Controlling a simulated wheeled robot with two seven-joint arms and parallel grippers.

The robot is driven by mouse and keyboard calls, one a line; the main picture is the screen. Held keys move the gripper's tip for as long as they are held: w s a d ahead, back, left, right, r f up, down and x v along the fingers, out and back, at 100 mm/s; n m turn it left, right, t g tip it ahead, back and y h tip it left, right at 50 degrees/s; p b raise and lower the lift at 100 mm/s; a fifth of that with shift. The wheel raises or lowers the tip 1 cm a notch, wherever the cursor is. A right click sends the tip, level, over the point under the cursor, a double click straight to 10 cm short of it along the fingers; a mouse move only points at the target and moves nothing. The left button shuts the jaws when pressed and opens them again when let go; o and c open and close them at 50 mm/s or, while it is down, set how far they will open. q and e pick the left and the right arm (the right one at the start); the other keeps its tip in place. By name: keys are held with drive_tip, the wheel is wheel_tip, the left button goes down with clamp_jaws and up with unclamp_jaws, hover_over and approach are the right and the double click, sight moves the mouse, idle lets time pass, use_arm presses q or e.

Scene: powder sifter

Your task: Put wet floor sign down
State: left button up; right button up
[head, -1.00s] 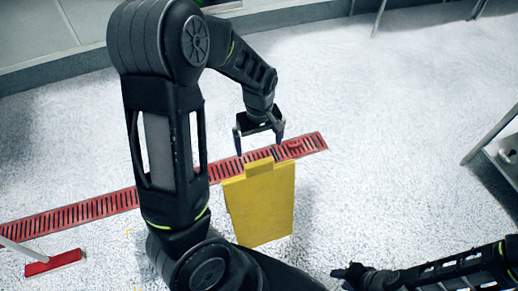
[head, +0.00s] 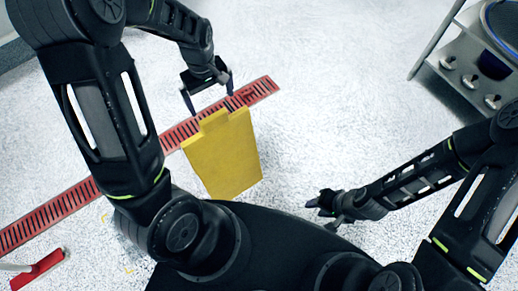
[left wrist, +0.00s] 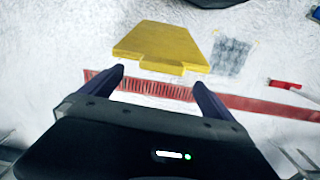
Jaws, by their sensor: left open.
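The yellow wet floor sign (head: 222,155) stands on the speckled floor in the head view, close to the red drain grate, with its tab at the top. It also shows in the left wrist view (left wrist: 160,46), beyond the fingertips. My left gripper (head: 209,104) is open, just above and behind the sign's top tab. In the left wrist view its two fingers (left wrist: 160,80) are spread with nothing between them, apart from the sign. My right gripper (head: 322,204) is low at the right of the sign; its jaws are too small and dark to read.
A long red drain grate (head: 80,197) runs diagonally across the floor behind the sign. A red squeegee head (head: 40,269) lies at the lower left. A grey rack (head: 437,65) stands at the upper right. The floor between sign and rack is clear.

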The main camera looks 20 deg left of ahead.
use_arm(q)
drive_tip(key=s+d+f+m+h, duration=0.2)
drive_tip(key=s+d+f+m, duration=0.25)
drive_tip(key=d+f, duration=0.7)
drive_tip(key=s+d+f+m+h, duration=0.2)
drive_tip(key=s+d+f+m, duration=0.2)
drive_tip(key=s+d, duration=0.6)
wheel_tip(320, 180, down, 3)
drive_tip(key=shift+d+r+t, duration=0.2)
drive_tip(key=shift+d+t, duration=0.1)
drive_tip(key=shift+d, duration=0.9)
drive_tip(key=shift+w+m, duration=0.1)
drive_tip(key=shift+m, duration=0.15)
drive_tip(key=shift+c, duration=0.2)
